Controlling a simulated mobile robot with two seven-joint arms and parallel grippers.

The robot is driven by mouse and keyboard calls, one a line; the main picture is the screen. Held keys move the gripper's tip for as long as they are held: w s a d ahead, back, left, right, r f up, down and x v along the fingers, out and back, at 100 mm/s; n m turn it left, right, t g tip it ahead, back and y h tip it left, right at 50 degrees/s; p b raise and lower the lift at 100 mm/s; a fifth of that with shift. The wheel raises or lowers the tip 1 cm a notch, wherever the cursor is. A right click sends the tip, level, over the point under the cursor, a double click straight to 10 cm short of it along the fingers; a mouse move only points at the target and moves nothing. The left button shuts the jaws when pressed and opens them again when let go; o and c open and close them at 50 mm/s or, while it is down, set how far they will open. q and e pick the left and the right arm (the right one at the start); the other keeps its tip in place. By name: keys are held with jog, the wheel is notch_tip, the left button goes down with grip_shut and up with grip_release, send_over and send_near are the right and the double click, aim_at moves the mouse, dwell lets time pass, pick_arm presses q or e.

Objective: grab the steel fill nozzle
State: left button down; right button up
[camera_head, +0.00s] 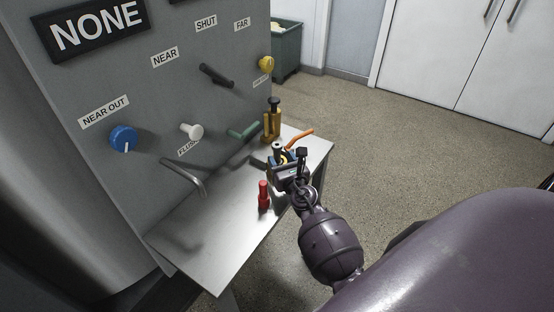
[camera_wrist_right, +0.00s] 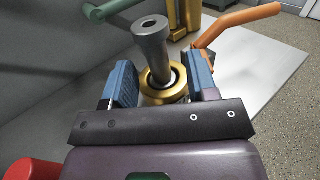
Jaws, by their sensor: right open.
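A grey steel nozzle (camera_wrist_right: 152,45) with a wide flanged top stands slightly tilted in the right wrist view. A gold ring (camera_wrist_right: 163,90) surrounds its lower part. In the head view the nozzle top (camera_head: 277,148) shows just beyond my right gripper (camera_head: 281,160), above the small shelf. My right gripper is open. In the wrist view its blue-padded fingers (camera_wrist_right: 161,80) stand on either side of the nozzle and ring, with visible gaps. The nozzle's base is hidden behind the gripper's palm. My left gripper is not in view.
The metal shelf (camera_head: 208,236) also holds a red fitting (camera_head: 264,195), a yellow fitting with a black top (camera_head: 272,122) and an orange handle (camera_head: 298,137). A green handle (camera_head: 243,132) and bent grey bar (camera_head: 186,174) are close by at the panel. The shelf's near left is clear.

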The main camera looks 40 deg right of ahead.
aim_at(279, 156)
jog(key=shift+x, duration=1.75)
jog(key=shift+a, duration=0.15)
jog(key=shift+c, duration=0.2)
grip_shut()
